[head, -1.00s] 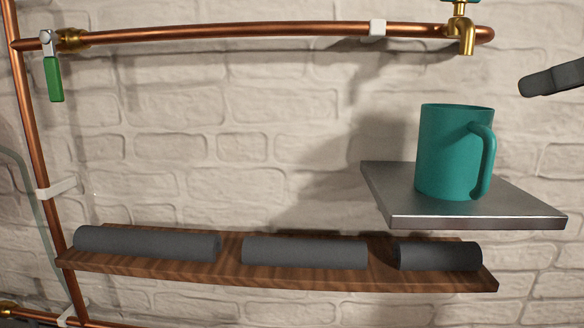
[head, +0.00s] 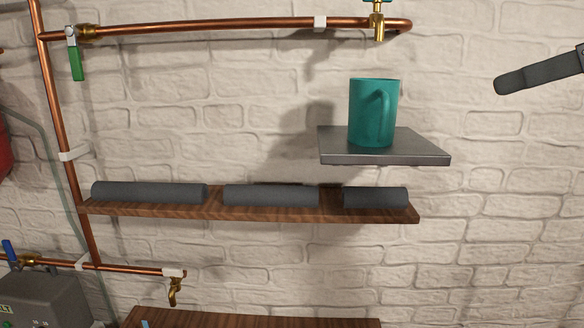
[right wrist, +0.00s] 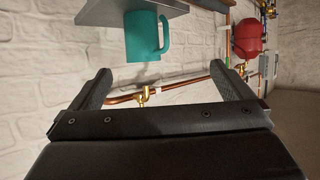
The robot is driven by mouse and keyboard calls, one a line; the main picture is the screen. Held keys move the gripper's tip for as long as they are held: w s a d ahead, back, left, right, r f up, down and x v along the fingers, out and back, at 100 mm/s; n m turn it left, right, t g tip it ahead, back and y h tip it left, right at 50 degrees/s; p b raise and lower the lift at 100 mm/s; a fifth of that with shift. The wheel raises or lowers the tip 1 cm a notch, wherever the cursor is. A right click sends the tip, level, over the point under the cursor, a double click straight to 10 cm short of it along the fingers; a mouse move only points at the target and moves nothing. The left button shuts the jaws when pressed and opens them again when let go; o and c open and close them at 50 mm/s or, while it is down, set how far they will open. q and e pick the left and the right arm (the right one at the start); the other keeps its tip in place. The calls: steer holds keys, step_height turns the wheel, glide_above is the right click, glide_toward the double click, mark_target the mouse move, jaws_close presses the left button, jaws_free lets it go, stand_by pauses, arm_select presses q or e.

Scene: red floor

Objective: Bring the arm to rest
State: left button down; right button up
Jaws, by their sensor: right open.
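My right gripper (head: 520,81) reaches in from the right edge in the head view as a dark grey finger, well to the right of the teal mug (head: 374,112) and apart from it. In the right wrist view my right gripper (right wrist: 159,70) shows two fingers spread wide with nothing held between them. The mug stands upright on a grey metal shelf (head: 385,158), handle toward the right front. The mug also shows in the right wrist view (right wrist: 142,38), picture upside down, beyond the fingertips. My left gripper is not in view.
A copper pipe (head: 220,26) with a brass tap (head: 378,26) runs above the mug. A wooden shelf (head: 250,212) with dark grey rolls (head: 150,192) is lower left. A grey box (head: 45,300) stands at lower left. The wall at right is clear.

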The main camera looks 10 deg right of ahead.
steer(key=w+f+g, duration=0.1)
steer(key=w+f, duration=0.6)
steer(key=w+f+g+h, duration=0.2)
steer(key=f, duration=1.5)
steer(key=w+f+g+h, duration=0.1)
steer(key=w+f, duration=0.2)
steer(key=f, duration=1.5)
steer(key=s+a+f+m+g+h, duration=0.1)
steer(key=s+a+f, duration=0.1)
steer(key=s+f, duration=0.55)
steer(key=s+a+f+m+h, duration=0.15)
steer(key=s+f, duration=0.25)
steer(key=f, duration=0.6)
steer(key=s+a+f+m+g+h, duration=0.1)
steer(key=s+f+m+g+h, duration=0.3)
steer(key=s, duration=1.1)
step_height(320, 180, down, 26)
steer(key=d+y, duration=0.1)
steer(key=d, duration=0.1)
steer(key=s+a+f+g, duration=0.1)
steer(key=s+f, duration=1.4)
steer(key=f, duration=0.1)
steer(key=shift+a+y, duration=0.25)
steer(key=shift+y, duration=0.1)
